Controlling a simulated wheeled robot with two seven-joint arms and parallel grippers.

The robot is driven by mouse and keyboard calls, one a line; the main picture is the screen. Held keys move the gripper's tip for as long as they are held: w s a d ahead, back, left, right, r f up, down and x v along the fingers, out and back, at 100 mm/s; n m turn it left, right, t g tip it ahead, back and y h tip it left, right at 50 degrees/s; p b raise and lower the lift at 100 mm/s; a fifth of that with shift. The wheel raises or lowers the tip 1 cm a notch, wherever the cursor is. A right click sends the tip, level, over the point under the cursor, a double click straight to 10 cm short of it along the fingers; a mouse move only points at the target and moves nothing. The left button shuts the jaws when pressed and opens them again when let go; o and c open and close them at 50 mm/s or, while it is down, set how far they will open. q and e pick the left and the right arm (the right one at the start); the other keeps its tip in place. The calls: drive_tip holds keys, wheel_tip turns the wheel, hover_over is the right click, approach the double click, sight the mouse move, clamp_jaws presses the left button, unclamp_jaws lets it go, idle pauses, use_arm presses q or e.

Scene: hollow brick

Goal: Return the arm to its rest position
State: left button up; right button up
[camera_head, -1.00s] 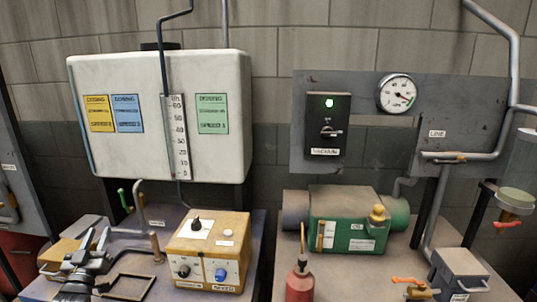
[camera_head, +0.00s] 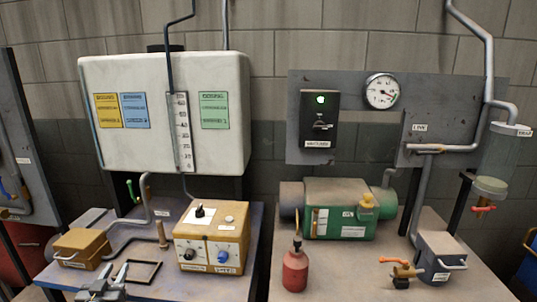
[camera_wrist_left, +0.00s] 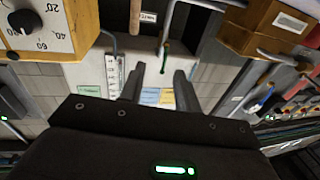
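My left gripper (camera_head: 103,277) is at the bottom left of the head view, low over the front of the left bench (camera_head: 215,289). Its two fingers stand apart with nothing between them. In the left wrist view the same gripper (camera_wrist_left: 160,80) shows two separated fingers with an empty gap. That view looks upside down. The rest of the left arm is out of the picture. My right gripper is in no view.
On the left bench stand a small orange box (camera_head: 82,247), a dark square frame (camera_head: 143,272) and a yellow control box (camera_head: 211,240). The right bench (camera_head: 335,275) holds a red oil can (camera_head: 296,269), a green pump (camera_head: 340,212) and a dark handled box (camera_head: 441,258).

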use_arm(q)
drive_tip(key=s+d+f+m+g+h, duration=0.1)
drive_tip(key=s+d+f+m+g, duration=0.1)
drive_tip(key=s+d+f+g, duration=0.95)
drive_tip(key=s+d+f+g+h, duration=0.1)
drive_tip(key=s+d+f, duration=0.15)
drive_tip(key=s, duration=0.55)
drive_tip(key=s+d+f+m+g, duration=0.1)
drive_tip(key=s+d, duration=0.2)
drive_tip(key=s, duration=0.6)
drive_tip(key=s+d+f+g+h, duration=0.1)
drive_tip(key=s+d, duration=0.2)
drive_tip(key=s, duration=0.5)
wheel_tip(320, 180, down, 27)
drive_tip(key=s+g, duration=0.2)
drive_tip(key=s+a+f, duration=0.3)
drive_tip(key=s+f, duration=1.1)
drive_tip(key=s, duration=0.1)
drive_tip(key=shift+s+f+m+g, duration=0.2)
drive_tip(key=shift+f+m+g, duration=0.1)
drive_tip(key=shift+g, duration=0.05)
